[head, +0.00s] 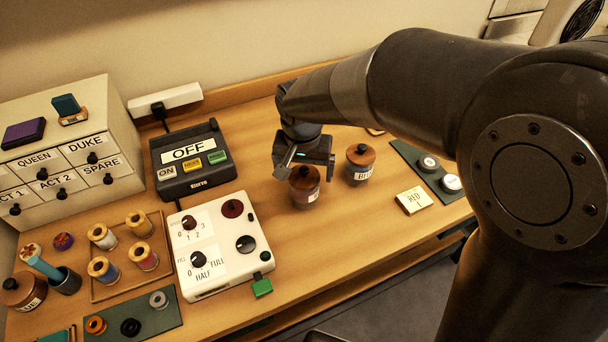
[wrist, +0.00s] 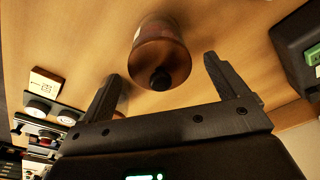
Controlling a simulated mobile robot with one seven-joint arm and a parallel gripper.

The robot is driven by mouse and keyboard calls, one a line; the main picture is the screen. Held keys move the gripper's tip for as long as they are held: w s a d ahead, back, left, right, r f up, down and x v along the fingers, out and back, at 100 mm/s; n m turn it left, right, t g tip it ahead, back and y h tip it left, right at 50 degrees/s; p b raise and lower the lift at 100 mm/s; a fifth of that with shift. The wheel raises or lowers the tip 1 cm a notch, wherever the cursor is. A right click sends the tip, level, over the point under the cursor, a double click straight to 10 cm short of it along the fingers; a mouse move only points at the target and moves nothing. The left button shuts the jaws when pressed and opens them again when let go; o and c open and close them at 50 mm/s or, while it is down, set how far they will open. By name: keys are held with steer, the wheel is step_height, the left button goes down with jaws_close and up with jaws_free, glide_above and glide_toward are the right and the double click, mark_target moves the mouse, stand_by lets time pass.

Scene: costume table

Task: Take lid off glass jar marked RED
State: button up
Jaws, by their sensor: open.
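A glass jar (head: 305,198) with a brown lid (head: 304,178) and dark knob stands upright on the table under my gripper (head: 307,164). Its label is mostly turned away, and I cannot read it. In the wrist view, the same lid (wrist: 170,52) and its black knob show ahead of my open gripper (wrist: 162,68), between the two fingers and apart from both.
A third lidded jar (head: 20,290) is at far left, its label ending "UE". A dark OFF box (head: 193,160) and a white dial box (head: 220,243) stand to the left. Bare table lies in front of the jars.

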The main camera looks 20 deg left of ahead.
steer(key=shift+c, duration=0.3)
steer(key=c, duration=1)
steer(key=shift+r, duration=0.1)
